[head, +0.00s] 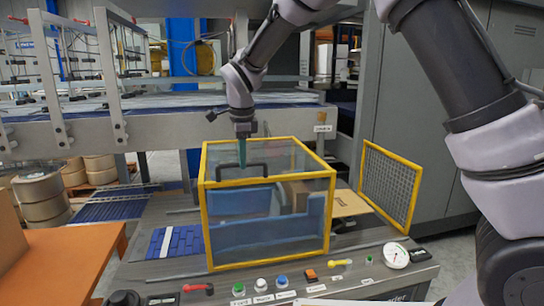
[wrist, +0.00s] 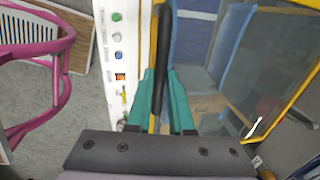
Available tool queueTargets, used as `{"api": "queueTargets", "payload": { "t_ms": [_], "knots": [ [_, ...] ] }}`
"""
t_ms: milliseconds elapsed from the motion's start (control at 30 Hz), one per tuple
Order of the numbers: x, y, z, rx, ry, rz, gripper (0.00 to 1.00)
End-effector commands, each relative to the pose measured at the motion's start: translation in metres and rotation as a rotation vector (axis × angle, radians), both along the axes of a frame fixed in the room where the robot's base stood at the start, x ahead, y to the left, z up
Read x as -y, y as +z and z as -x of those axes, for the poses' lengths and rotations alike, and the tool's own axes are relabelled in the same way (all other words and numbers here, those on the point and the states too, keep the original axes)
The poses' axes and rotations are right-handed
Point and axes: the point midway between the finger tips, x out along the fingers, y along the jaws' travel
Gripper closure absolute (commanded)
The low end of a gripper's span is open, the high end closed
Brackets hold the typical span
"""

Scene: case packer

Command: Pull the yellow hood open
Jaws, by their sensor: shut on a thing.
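The yellow hood (head: 270,181) is a box with a yellow frame and clear panels, standing on the machine table in the head view. Its lower front edge rests at the table. A black handle (head: 258,166) is on its front upper edge. My gripper (head: 242,160) comes down from above with teal fingers shut on this handle. In the wrist view the black handle (wrist: 163,45) runs up from between the fingers of my gripper (wrist: 161,78). The exact contact is partly hidden by the fingers. Blue parts (head: 265,232) and cardboard show through the panels.
A yellow-framed mesh panel (head: 390,185) stands right of the hood. Buttons and a white gauge (head: 396,255) line the front edge. An orange table (head: 62,262) is at left. A conveyor frame (head: 170,128) runs behind. A pink chair-like frame (wrist: 58,75) shows in the wrist view.

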Motion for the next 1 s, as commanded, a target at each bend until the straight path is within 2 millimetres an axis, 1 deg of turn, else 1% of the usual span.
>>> {"api": "queueTargets", "payload": {
  "t_ms": [33,100,200,300,500,800,833,867,900,1000],
  "knots": [
    [-0.012,0.0,0.005,0.001,0.005,-0.001,1.0],
    [-0.024,0.0,0.008,0.0,0.002,-0.001,1.0],
    [-0.037,0.0,0.012,0.001,0.003,-0.002,1.0],
    [-0.045,0.0,0.015,-0.001,0.001,0.0,1.0],
    [-0.052,0.0,0.017,0.0,0.0,-0.001,1.0],
    [-0.052,0.0,0.017,0.0,0.0,-0.001,1.0],
    [-0.051,0.0,0.017,0.0,0.0,-0.001,0.69],
    [-0.051,0.0,0.017,0.0,0.0,-0.001,0.57],
    [-0.051,0.0,0.017,0.0,0.0,-0.001,0.5],
    [-0.051,0.0,0.017,0.0,0.0,0.0,0.5]
  ]
}}
